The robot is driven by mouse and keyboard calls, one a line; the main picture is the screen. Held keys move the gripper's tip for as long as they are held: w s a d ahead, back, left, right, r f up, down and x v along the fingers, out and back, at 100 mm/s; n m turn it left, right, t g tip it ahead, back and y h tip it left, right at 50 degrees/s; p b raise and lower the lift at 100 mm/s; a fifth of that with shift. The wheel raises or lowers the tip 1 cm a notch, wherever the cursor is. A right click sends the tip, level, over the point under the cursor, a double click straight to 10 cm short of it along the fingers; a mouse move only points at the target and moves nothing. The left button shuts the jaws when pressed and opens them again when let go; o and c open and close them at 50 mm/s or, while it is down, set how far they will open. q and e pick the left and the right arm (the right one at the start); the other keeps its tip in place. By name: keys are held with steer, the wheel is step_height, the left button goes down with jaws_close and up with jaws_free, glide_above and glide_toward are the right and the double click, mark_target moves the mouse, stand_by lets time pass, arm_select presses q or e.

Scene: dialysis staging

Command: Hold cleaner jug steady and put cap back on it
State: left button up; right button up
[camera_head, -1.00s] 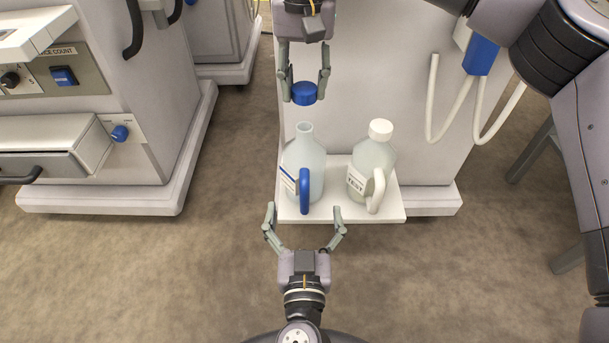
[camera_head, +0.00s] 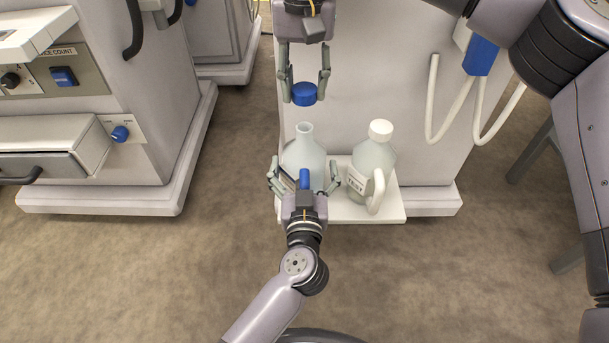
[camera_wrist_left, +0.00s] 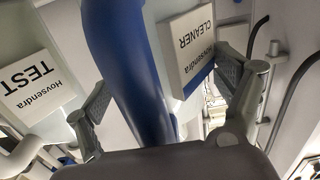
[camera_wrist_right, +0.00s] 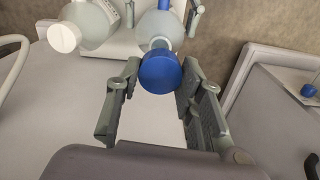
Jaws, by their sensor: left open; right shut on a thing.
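The cleaner jug (camera_head: 303,152) stands upright and uncapped on a white shelf, its blue handle (camera_head: 305,178) facing the front. In the left wrist view its CLEANER label (camera_wrist_left: 193,45) and blue handle (camera_wrist_left: 125,65) are close up. My left gripper (camera_head: 304,180) is open, its fingers on either side of the jug's handle and lower body; I cannot tell whether they touch. My right gripper (camera_head: 304,90) is shut on the blue cap (camera_head: 304,94), held above and behind the jug's open neck. The cap also shows between the fingers in the right wrist view (camera_wrist_right: 159,72).
A TEST jug (camera_head: 372,165) with a white cap stands close on the right on the same shelf (camera_head: 392,211). The shelf juts from a white machine. A cabinet with a drawer (camera_head: 60,148) is at the left. White hoses (camera_head: 452,118) hang at the right.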

arm_select(q)
steer(key=shift+c, duration=0.4)
steer(key=c, duration=1.7)
arm_select(e)
steer(key=shift+f, duration=2.45)
steer(key=shift+f, duration=0.85)
steer(key=shift+f, duration=0.6)
